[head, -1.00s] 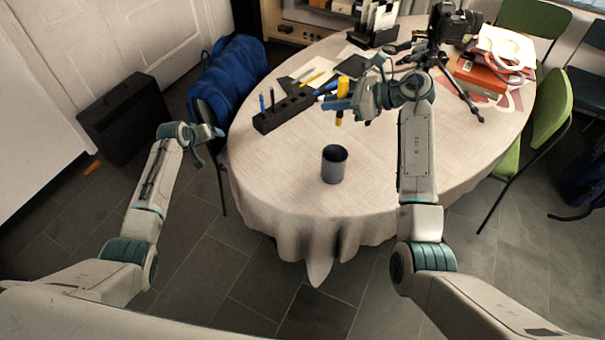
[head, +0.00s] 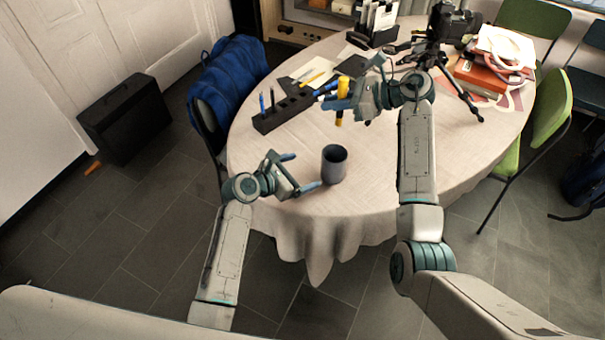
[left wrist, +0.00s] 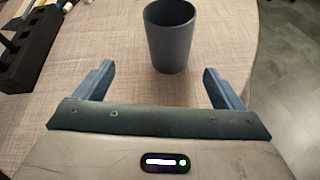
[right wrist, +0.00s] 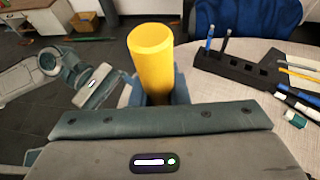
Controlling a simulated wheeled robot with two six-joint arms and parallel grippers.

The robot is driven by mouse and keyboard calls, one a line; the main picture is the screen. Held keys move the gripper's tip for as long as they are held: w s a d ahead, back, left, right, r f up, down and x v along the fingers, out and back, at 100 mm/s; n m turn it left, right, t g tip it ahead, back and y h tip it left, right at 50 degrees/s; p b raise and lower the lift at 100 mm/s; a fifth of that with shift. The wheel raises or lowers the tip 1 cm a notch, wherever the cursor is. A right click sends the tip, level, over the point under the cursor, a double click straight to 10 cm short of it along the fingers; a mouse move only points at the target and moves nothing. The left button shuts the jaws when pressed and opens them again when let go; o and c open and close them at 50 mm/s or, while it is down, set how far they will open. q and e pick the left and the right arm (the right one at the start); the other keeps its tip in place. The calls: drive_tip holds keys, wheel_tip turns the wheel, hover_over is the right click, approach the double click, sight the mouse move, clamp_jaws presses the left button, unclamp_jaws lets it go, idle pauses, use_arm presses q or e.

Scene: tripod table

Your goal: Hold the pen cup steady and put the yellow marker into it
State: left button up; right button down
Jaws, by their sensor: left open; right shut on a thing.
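The grey pen cup (head: 334,164) stands upright and empty-looking near the table's front edge. It also shows in the left wrist view (left wrist: 170,38), centred ahead of the open fingers. My left gripper (head: 302,172) is open just left of the cup, its fingers spread wider than the cup and not around it. My right gripper (head: 342,104) is shut on the yellow marker (head: 342,98), holding it upright above the table, behind the cup. In the right wrist view the marker (right wrist: 152,62) stands between the fingers, which are partly hidden.
A black organiser block (head: 283,112) with pens lies behind the cup to the left. A camera tripod (head: 437,60), a red book stack (head: 480,76) and papers stand at the back right. The tablecloth around the cup is clear.

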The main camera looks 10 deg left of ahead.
sight(324, 167)
use_arm(q)
drive_tip(key=shift+n, duration=0.7)
drive_tip(key=x, duration=0.4)
drive_tip(key=d+x, duration=0.1)
drive_tip(key=x, duration=0.3)
drive_tip(key=s+x, duration=0.1)
drive_tip(key=x, duration=0.2)
drive_tip(key=shift+w+d, duration=0.3)
drive_tip(key=shift+d, duration=0.15)
drive_tip(key=c, duration=1.2)
drive_tip(key=shift+o, duration=0.2)
drive_tip(key=shift+r, duration=0.1)
use_arm(e)
wheel_tip(324, 167, down, 13)
drive_tip(key=c, duration=1.3)
unclamp_jaws()
